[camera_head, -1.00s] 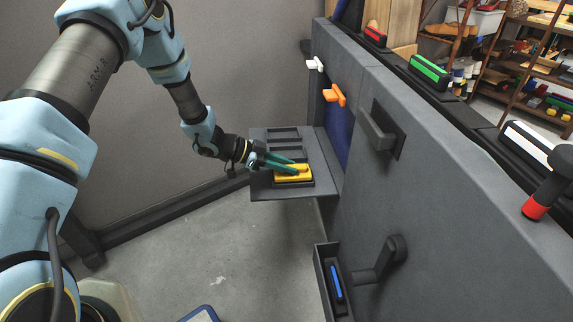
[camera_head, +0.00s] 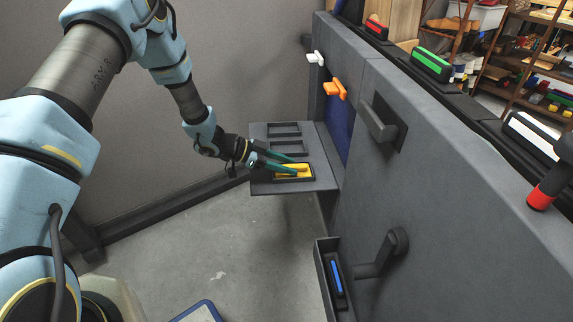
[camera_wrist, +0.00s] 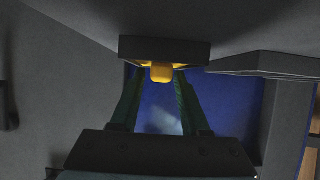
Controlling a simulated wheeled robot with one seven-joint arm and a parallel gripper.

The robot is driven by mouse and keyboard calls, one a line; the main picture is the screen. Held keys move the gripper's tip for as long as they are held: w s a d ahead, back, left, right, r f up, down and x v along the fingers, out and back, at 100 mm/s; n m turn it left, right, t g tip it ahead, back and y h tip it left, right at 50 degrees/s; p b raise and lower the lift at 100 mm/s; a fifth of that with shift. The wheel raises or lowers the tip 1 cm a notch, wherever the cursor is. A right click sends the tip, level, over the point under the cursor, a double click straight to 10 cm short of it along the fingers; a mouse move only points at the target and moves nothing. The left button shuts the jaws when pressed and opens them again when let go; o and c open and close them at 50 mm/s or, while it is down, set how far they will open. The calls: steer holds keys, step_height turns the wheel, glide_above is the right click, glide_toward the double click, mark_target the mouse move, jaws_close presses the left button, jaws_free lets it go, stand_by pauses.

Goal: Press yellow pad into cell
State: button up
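The yellow pad (camera_head: 293,172) lies in the front cell (camera_head: 311,178) of the grey shelf on the door panel. It sits low, with the dark cell rim around it. My gripper (camera_head: 296,166) has its green fingers spread on both sides of the pad's raised yellow part. In the wrist view, my gripper (camera_wrist: 160,76) shows a gap between each finger and the yellow pad (camera_wrist: 161,72). The cell's dark wall (camera_wrist: 190,48) hides most of the pad there.
Two empty cells, the middle one (camera_head: 289,155) and the rear one (camera_head: 284,135), lie behind. The panel rises right of the shelf, with an orange handle (camera_head: 335,90) and a white handle (camera_head: 315,58). A tray with a blue piece (camera_head: 336,277) is below right.

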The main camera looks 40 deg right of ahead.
steer(key=shift+o, duration=1.1)
steer(key=shift+a, duration=0.1)
steer(key=p+v, duration=0.1)
steer(key=v, duration=0.9)
steer(key=shift+w+a+r, duration=0.15)
steer(key=shift+w+a, duration=0.05)
